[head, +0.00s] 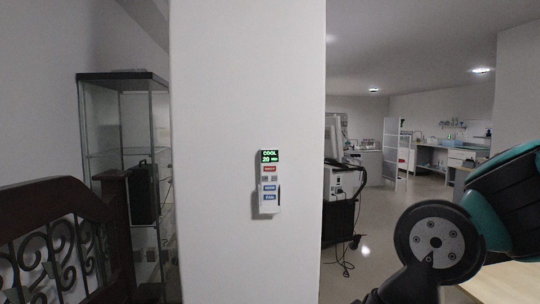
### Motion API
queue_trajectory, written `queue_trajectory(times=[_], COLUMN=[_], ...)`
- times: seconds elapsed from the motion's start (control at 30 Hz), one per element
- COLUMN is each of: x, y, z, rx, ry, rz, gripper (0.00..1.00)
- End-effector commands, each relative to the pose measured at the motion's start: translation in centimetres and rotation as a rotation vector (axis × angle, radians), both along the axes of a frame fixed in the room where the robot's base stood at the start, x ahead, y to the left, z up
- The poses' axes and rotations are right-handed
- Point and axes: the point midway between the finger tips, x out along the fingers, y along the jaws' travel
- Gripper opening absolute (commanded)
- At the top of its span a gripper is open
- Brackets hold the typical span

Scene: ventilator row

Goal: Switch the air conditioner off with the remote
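The remote (268,182) is a small white upright panel on the face of a white pillar, near the middle of the head view. Its dark screen at the top shows green text that reads "COOL" and "20" with small marks after it. Below the screen are a red button, small grey buttons, and blue buttons lower down. No air conditioner is in view. My arm, dark grey and teal, shows at the lower right. My gripper is not in view.
The white pillar (220,120) fills the centre. A glass cabinet (120,75) and a dark wooden frame with scrolled metal (50,190) stand at left. Right of the pillar, a black cart (340,215) carries equipment, with cables on the floor. Open floor (400,190) lies beyond.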

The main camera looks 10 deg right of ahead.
Motion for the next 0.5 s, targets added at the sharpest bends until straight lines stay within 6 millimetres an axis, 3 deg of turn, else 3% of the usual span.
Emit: queue_trajectory(times=[0.3,0.47,0.5], x=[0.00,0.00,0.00], y=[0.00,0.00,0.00], z=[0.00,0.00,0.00], rx=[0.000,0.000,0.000], ry=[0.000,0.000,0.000], rz=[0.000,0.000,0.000], gripper=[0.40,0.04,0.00])
